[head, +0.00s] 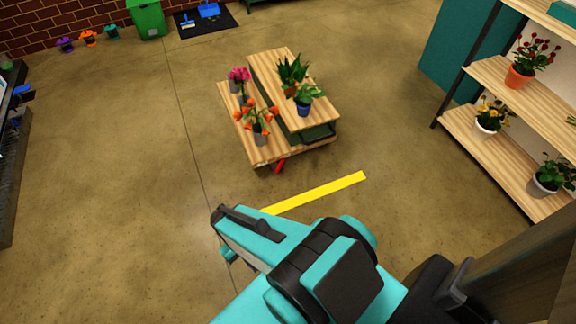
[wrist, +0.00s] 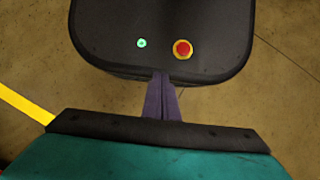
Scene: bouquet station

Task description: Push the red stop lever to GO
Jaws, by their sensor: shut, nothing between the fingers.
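A small red lever (head: 280,166) sticks out low at the front edge of the wooden plank bench (head: 262,156) in the head view. I cannot read any STOP or GO marking near it. My gripper (wrist: 162,80) shows in the wrist view with its dark fingers together and nothing between them. It is apart from the lever. In the head view my teal arm crosses the lower middle, and the fingers cannot be made out there.
Potted plants and flower vases stand on the bench. A yellow floor strip (head: 318,192) lies in front of it. A wooden plant shelf (head: 470,128) stands at right, a dark rack (head: 12,150) at left. A green bin (head: 147,18) is at the back. Floor left of the bench is clear.

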